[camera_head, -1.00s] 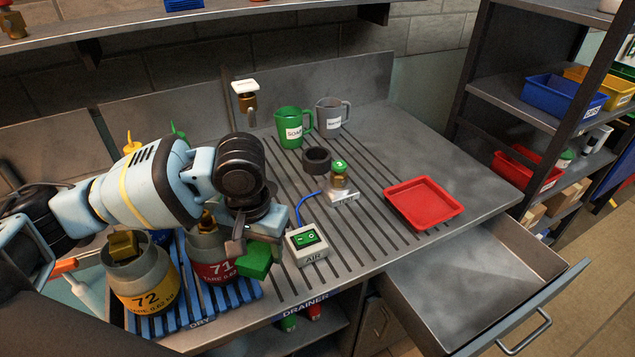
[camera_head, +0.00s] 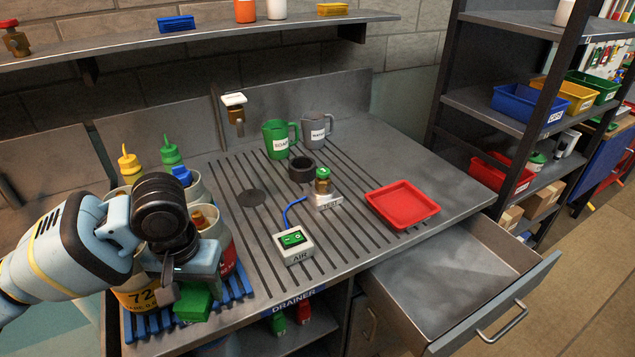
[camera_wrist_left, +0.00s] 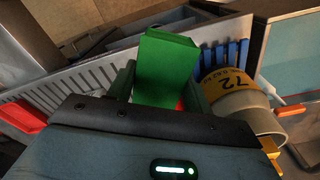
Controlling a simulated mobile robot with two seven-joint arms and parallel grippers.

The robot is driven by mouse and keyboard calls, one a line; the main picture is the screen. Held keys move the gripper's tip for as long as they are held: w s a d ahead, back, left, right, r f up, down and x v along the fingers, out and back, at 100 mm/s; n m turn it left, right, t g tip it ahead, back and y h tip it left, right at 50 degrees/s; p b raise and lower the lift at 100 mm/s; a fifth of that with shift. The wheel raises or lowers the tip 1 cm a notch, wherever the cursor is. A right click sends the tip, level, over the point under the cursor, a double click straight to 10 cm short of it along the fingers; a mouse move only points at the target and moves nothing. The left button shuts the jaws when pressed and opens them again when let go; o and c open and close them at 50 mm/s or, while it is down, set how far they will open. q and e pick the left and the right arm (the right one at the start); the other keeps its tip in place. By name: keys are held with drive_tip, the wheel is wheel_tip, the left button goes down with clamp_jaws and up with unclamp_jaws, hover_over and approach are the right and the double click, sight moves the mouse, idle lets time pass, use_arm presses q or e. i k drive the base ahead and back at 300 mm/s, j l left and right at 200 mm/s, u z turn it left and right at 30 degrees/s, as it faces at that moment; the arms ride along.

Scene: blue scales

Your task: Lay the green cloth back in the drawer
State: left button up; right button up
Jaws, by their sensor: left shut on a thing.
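My left gripper (camera_head: 190,287) is shut on the green cloth (camera_head: 193,302), which looks like a folded block. It hangs over the front of the blue rack, in front of the canisters. The cloth also shows between the fingers in the left wrist view (camera_wrist_left: 166,70). The drawer (camera_head: 440,285) is pulled open at the right below the counter, and its visible floor looks empty. The gripper and cloth are well to the left of the drawer. My right gripper is not in view.
A canister marked 72 (camera_head: 138,298) stands on the blue rack (camera_head: 240,288), beside other canisters. The AIR switch box (camera_head: 293,246), a small brass fitting (camera_head: 322,182), a red tray (camera_head: 402,204) and a green mug (camera_head: 276,140) are on the counter. The counter's front edge lies before the drawer.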

sight(451, 288)
drive_tip(key=i+l, duration=0.1)
drive_tip(key=l, duration=0.85)
drive_tip(key=i+l+z, duration=0.1)
drive_tip(key=l, duration=0.35)
drive_tip(key=i+l, duration=0.15)
drive_tip(key=l, duration=0.35)
drive_tip(key=i+l, duration=0.1)
drive_tip(key=l, duration=0.35)
